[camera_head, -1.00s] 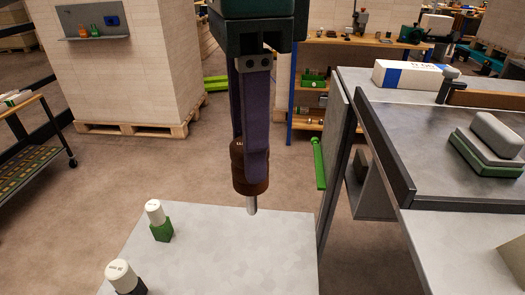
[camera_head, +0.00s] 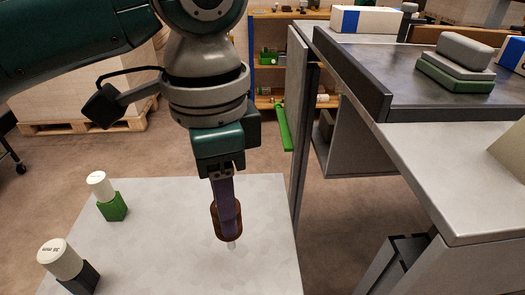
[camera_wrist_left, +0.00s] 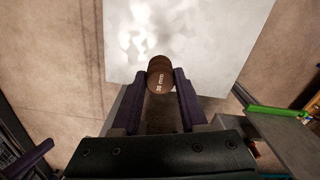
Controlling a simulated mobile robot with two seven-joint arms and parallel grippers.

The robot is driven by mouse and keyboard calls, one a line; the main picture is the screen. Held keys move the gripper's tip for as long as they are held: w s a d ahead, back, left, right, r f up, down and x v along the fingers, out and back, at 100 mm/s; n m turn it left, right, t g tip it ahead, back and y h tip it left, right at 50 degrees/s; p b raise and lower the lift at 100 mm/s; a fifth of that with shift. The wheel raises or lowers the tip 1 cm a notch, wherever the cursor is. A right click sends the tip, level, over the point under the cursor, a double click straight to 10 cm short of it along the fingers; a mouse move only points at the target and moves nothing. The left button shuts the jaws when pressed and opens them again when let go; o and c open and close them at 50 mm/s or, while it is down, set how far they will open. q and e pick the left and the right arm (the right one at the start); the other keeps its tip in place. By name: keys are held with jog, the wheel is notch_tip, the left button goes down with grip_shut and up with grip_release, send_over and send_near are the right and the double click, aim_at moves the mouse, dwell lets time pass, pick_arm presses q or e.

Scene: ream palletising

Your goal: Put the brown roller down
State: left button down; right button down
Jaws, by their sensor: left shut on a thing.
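The brown roller (camera_head: 218,222) is held upright in my left gripper (camera_head: 226,212), with its pale metal pin pointing down over the grey table (camera_head: 165,235). I cannot tell whether the pin touches the table top. In the left wrist view the roller's brown end (camera_wrist_left: 161,76), marked "30 mm", sits between the two purple fingers of the left gripper (camera_wrist_left: 160,88). A white roller in a green holder (camera_head: 112,206) and a white roller in a dark holder (camera_head: 62,259) stand on the table's left side. My right gripper is not in view.
A raised grey bench (camera_head: 450,170) stands close on the right, with a stack of grey and green blocks (camera_head: 455,66) on its dark top. A green bar (camera_head: 283,125) shows beside the bench. The table is clear around the held roller.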

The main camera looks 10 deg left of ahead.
pick_arm(q)
jog(key=shift+f+b, duration=0.35)
jog(key=shift+f, duration=1.9)
jog(key=shift+c, duration=2.2)
grip_release()
jog(key=shift+f, duration=0.15)
